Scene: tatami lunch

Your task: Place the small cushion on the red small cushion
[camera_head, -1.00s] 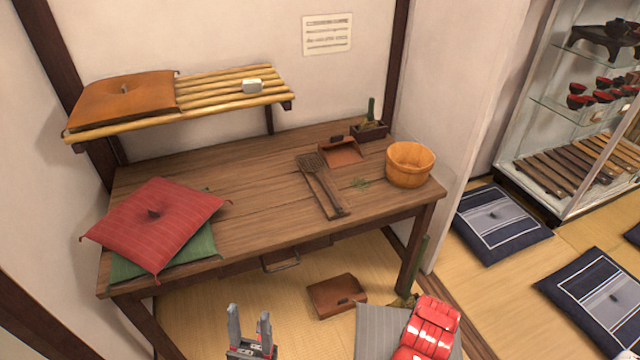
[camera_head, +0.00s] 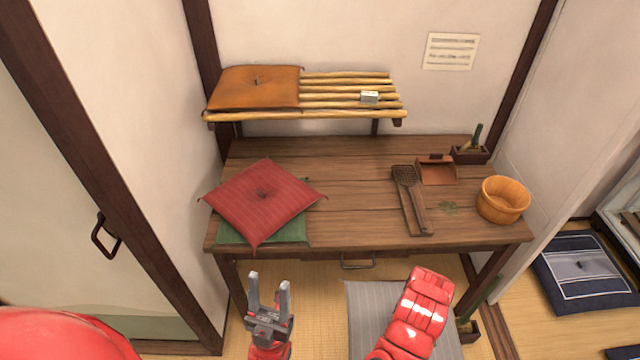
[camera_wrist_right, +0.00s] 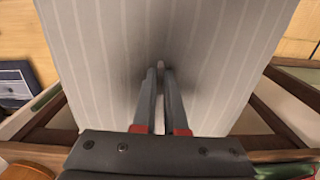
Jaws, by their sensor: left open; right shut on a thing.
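The red small cushion (camera_head: 262,200) lies on top of a green cushion (camera_head: 234,233) at the left end of the wooden table. A grey striped small cushion (camera_head: 366,312) hangs in front of the table, partly behind my red right arm. In the right wrist view my right gripper (camera_wrist_right: 160,72) is shut on the grey cushion (camera_wrist_right: 100,50), near its middle. In the head view the right fingers are hidden. My left gripper (camera_head: 268,290) is open and empty, pointing up below the table's front edge.
The wooden table (camera_head: 345,200) is clear in its middle. A scoop (camera_head: 411,200), a dustpan (camera_head: 436,172), a small planter (camera_head: 470,154) and a wooden tub (camera_head: 503,199) stand at its right. Above, a bamboo shelf (camera_head: 345,97) bears an orange cushion (camera_head: 254,88).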

